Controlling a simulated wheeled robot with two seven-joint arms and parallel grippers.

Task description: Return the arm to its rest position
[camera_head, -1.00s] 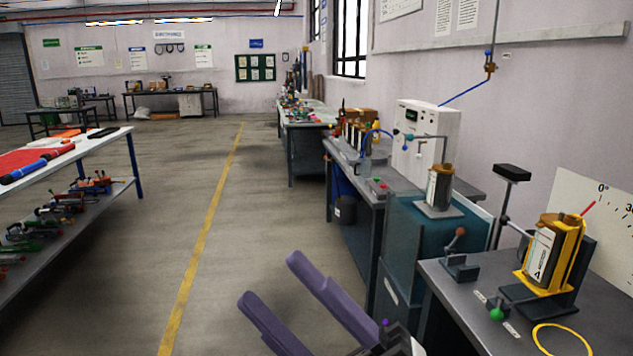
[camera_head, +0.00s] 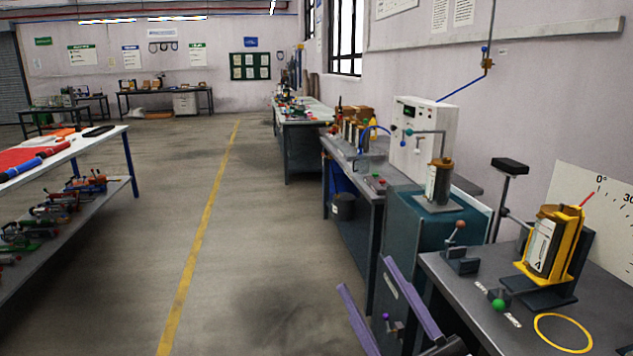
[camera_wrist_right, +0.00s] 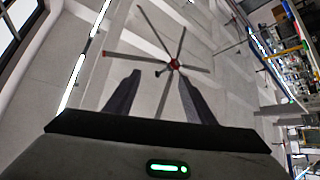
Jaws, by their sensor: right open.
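My right gripper (camera_head: 385,308) is low in the head view, in front of the bench at the right. Its two purple fingers stand apart with nothing between them. In the right wrist view the two dark fingers (camera_wrist_right: 155,97) point up toward the ceiling, with a ceiling fan (camera_wrist_right: 174,64) beyond them and no object between them. My left gripper does not show.
The near right bench (camera_head: 465,325) carries a yellow tilting stand with a canister (camera_head: 545,250), a green-knobbed lever (camera_head: 499,305) and a yellow ring mark. A teal tank (camera_head: 430,235) stands behind. Open floor (camera_head: 270,260) lies to the left.

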